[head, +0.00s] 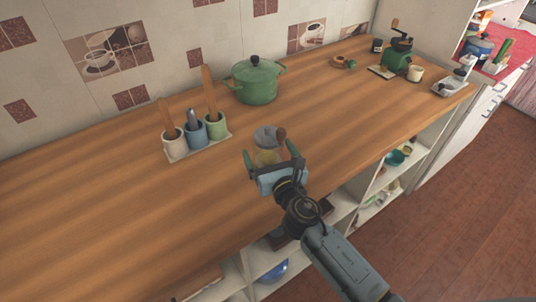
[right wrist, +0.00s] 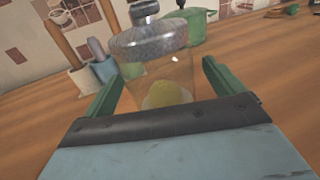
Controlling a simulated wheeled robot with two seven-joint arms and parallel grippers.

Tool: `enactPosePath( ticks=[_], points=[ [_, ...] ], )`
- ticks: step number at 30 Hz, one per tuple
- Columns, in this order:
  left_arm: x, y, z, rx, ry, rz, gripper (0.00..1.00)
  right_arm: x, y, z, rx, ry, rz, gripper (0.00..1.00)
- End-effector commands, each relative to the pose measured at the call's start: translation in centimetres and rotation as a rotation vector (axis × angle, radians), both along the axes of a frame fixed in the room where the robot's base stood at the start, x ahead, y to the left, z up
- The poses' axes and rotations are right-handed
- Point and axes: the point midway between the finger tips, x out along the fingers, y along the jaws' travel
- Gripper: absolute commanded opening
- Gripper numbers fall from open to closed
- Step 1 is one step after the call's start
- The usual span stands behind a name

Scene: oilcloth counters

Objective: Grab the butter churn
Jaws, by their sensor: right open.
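In the right wrist view the churn (right wrist: 150,45) shows between the two fingers of the gripper (right wrist: 163,72); I cannot tell whether either finger touches the glass. My left gripper is not in view.
A tray of utensil cups (head: 195,135) stands left of the churn, and a green pot (head: 256,82) stands behind it. A green coffee grinder (head: 397,58) is at the far right. The counter's left part is bare; open shelves (head: 345,205) lie below its front edge.

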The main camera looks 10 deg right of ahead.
Motion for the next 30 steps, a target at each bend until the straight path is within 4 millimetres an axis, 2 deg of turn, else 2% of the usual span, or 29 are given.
enactPosePath(
  ticks=[3, 10, 26, 30],
  points=[
    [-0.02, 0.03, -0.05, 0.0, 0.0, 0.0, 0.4, 0.98, 0.16, 0.01, 0.0, 0.0, 0.001, 0.94],
    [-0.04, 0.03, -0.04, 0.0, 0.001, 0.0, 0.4, 1.08, 0.16, 0.04, 0.0, 0.0, 0.001, 0.94],
    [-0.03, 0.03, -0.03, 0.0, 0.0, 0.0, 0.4, 1.04, 0.15, 0.02, 0.0, 0.0, 0.001, 0.26],
    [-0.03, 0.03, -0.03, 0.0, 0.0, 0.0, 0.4, 1.1, 0.18, 0.25, 0.001, -0.004, 0.001, 0.23]
  ],
)
